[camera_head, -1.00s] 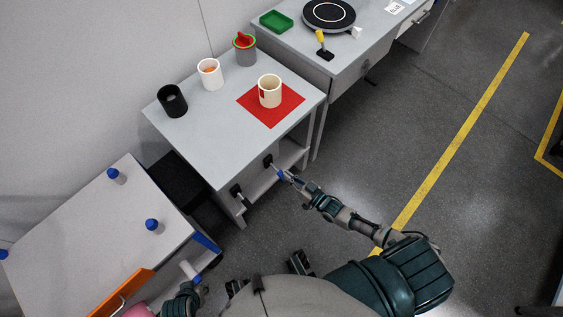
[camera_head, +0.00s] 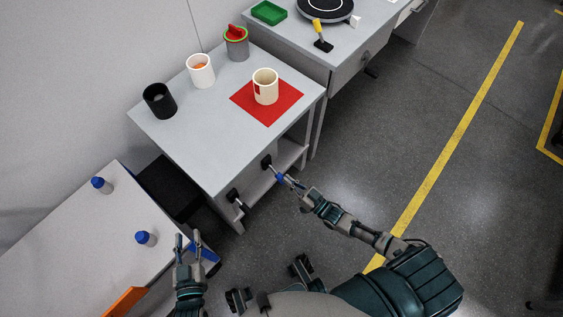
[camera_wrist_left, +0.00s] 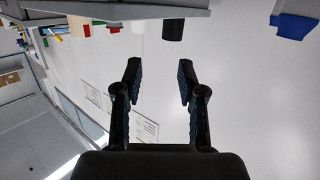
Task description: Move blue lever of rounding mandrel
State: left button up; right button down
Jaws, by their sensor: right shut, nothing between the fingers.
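The blue lever (camera_head: 280,178) sticks out from a black mount (camera_head: 267,162) on the front of the grey table, below its top. My right gripper (camera_head: 287,180) is shut, with its fingertips right at the blue lever's end; it holds nothing, and whether it touches the lever is too small to tell. A second black mount with a lever (camera_head: 235,197) sits further left on the same front. My left gripper (camera_head: 188,242) is open and empty, fingers pointing up the picture, near the white table's edge. Its two spread fingers also show in the left wrist view (camera_wrist_left: 158,82).
The grey table (camera_head: 195,140) carries a black mug (camera_head: 160,100), a white mug (camera_head: 200,71), a grey-green container (camera_head: 236,45) and a beige mug (camera_head: 265,87) on a red mat (camera_head: 288,106). Blue-capped bottles (camera_head: 101,185) stand on the white table (camera_head: 65,245).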

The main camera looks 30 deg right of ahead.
pick_arm(q)
jog(key=shift+w+d+r, duration=0.1)
jog(key=shift+d+r, duration=0.05)
jog(key=shift+r, duration=0.15)
pick_arm(e)
jog(key=shift+f, duration=0.25)
jog(key=shift+s+f, duration=0.1)
